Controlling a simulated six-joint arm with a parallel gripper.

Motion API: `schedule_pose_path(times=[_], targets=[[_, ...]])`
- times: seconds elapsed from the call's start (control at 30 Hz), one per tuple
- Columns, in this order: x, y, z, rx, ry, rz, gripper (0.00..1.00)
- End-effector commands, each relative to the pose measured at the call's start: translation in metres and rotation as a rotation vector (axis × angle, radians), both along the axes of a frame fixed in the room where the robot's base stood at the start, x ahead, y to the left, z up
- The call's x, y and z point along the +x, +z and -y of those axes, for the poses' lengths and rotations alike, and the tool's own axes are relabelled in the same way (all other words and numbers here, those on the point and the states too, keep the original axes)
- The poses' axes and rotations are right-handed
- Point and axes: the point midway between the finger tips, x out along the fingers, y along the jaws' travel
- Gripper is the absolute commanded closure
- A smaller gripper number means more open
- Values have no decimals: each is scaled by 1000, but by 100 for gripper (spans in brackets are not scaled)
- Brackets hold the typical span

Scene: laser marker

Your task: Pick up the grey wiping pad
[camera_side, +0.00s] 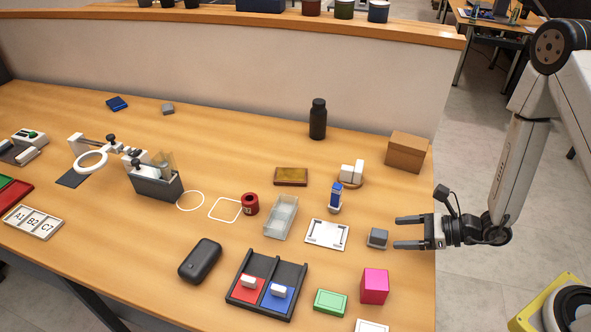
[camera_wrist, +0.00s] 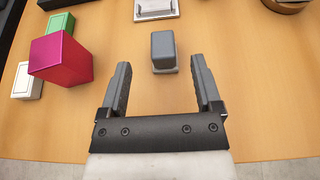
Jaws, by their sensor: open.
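The grey wiping pad (camera_side: 377,238) is a small grey block on the wooden table, near its right edge in the side view. In the wrist view the pad (camera_wrist: 163,47) has a darker grey body on a paler base. My gripper (camera_side: 396,232) is open and empty, just right of the pad in the side view, its fingers pointing at it. In the wrist view the pad stands ahead of the fingertips, about midway between the two fingers' lines. I see no contact. The gripper's exact height over the table is hard to tell.
A magenta cube (camera_side: 375,286) and a green box (camera_side: 330,302) stand near the pad, on the wrist view's left. A white plate with brackets (camera_side: 326,235) lies beyond the pad. A cardboard box (camera_side: 406,152) is farther back. Bare table (camera_wrist: 235,80) lies right of the fingers.

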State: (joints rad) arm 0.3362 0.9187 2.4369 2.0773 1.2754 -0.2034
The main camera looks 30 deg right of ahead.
Motion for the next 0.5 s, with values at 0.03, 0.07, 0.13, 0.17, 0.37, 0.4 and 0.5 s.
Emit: schedule_pose_path(times=[0.03, 0.07, 0.13, 0.17, 0.37, 0.4, 0.5], targets=[[1, -1, 1, 1, -10, -1, 18], [1, -1, 2, 1, -13, -1, 18], [1, -1, 2, 1, -16, 0, 18], [1, -1, 2, 1, -15, 1, 18], [5, -4, -3, 1, -11, 1, 18], [7, -5, -4, 0, -10, 0, 18], [11, -8, -9, 1, -9, -1, 18]])
